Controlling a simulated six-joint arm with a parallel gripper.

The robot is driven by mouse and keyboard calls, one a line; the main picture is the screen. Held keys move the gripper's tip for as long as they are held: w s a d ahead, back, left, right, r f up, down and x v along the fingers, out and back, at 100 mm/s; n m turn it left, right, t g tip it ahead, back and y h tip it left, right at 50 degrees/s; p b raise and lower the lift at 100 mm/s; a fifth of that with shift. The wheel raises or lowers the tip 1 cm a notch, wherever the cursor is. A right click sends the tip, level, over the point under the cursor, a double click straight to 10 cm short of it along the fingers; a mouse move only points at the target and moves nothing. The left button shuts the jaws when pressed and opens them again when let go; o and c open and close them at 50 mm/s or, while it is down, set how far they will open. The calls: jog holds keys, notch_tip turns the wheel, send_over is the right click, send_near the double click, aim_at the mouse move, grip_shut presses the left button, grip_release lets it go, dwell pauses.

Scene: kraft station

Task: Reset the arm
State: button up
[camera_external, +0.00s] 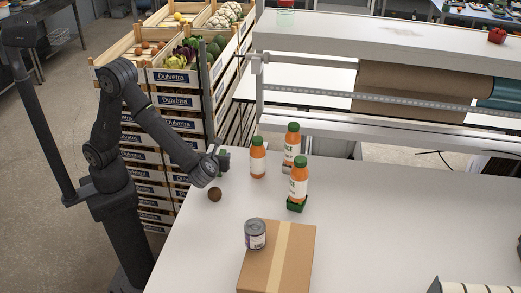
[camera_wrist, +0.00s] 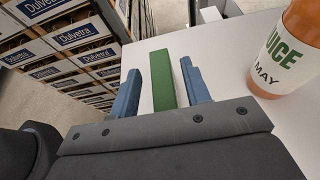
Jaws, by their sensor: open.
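My gripper (camera_external: 218,161) is at the left edge of the white table, low near the surface, with its arm reaching in from the left. In the wrist view its two blue fingers (camera_wrist: 160,70) are apart. A green block (camera_wrist: 162,82) stands between them, with gaps visible on both sides. The block shows as a small green patch at the fingertips in the external view (camera_external: 225,158). Whether the block rests on the table is hard to tell.
Orange juice bottles (camera_external: 258,160) (camera_external: 299,182) (camera_external: 291,147) stand right of my gripper; the front one is on a green base. A brown ball (camera_external: 214,194) lies nearby. A can (camera_external: 255,235) sits on a cardboard box (camera_external: 287,265). Produce crates (camera_external: 175,78) are stacked behind.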

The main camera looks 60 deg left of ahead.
jog(key=shift+r, duration=0.75)
